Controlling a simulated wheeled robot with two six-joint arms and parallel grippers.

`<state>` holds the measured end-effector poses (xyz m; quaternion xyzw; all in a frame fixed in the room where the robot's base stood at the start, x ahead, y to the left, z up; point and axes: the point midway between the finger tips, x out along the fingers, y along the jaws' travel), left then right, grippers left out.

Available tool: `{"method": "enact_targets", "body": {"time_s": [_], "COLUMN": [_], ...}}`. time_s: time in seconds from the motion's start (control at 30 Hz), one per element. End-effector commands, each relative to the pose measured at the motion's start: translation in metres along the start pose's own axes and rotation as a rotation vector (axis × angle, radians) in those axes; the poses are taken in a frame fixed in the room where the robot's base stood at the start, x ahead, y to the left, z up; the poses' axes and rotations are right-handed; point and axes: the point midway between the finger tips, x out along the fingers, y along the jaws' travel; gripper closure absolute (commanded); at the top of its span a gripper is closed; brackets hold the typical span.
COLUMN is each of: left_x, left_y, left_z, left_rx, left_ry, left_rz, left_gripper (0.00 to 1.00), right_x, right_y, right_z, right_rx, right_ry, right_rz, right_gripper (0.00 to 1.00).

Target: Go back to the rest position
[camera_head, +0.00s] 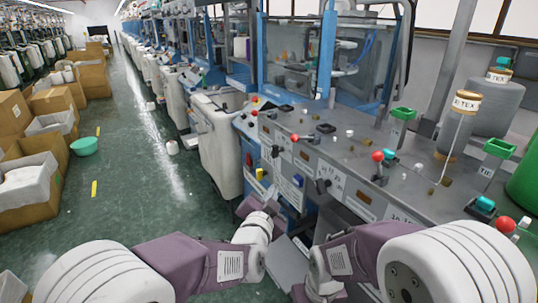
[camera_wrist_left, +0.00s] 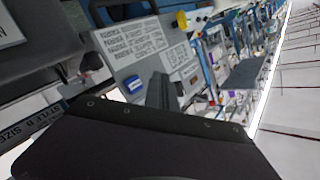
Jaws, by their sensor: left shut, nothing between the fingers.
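My left arm reaches in from the left in the head view. My left gripper (camera_head: 272,198) is dark, close to the machine's front panel and partly merged with the dark parts behind it. In the left wrist view its dark fingers (camera_wrist_left: 160,91) are together with nothing between them, in front of the grey panel with printed labels. My right arm (camera_head: 360,250) comes in from the right and bends down at the lower middle. Its gripper is not clearly visible at the bottom edge.
The grey machine counter (camera_head: 330,150) carries red-knobbed levers (camera_head: 377,156), green parts (camera_head: 403,113) and yarn cones (camera_head: 463,115). A blue-framed knitting machine (camera_head: 330,50) stands behind. The green floor aisle (camera_head: 130,190) is mostly clear.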

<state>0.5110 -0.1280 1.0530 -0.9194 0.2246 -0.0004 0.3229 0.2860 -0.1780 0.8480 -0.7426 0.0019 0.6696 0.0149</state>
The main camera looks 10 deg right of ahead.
Motion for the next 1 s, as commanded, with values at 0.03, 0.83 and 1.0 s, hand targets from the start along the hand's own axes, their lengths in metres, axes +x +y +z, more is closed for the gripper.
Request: {"method": "enact_targets", "body": {"time_s": [0.03, 0.83, 1.0], "left_x": [0.001, -0.311, -0.312], "left_y": [-0.009, -0.046, -0.045], "left_z": [0.002, 0.247, 0.247], "left_rx": [-0.003, -0.871, -0.909], "left_ry": [-0.009, -1.367, -1.383], "left_rz": [-0.013, 0.130, 0.106], "left_gripper": [1.00, 1.00, 1.00], "right_x": [-0.004, -0.080, -0.080], "right_y": [0.000, -0.002, -0.002], "right_z": [0.000, -0.008, -0.008], "right_rx": [0.000, 0.000, 0.000], "right_ry": [0.000, 0.000, 0.000], "right_rz": [0.000, 0.000, 0.000], "right_gripper": [0.64, 0.64, 0.64]}}
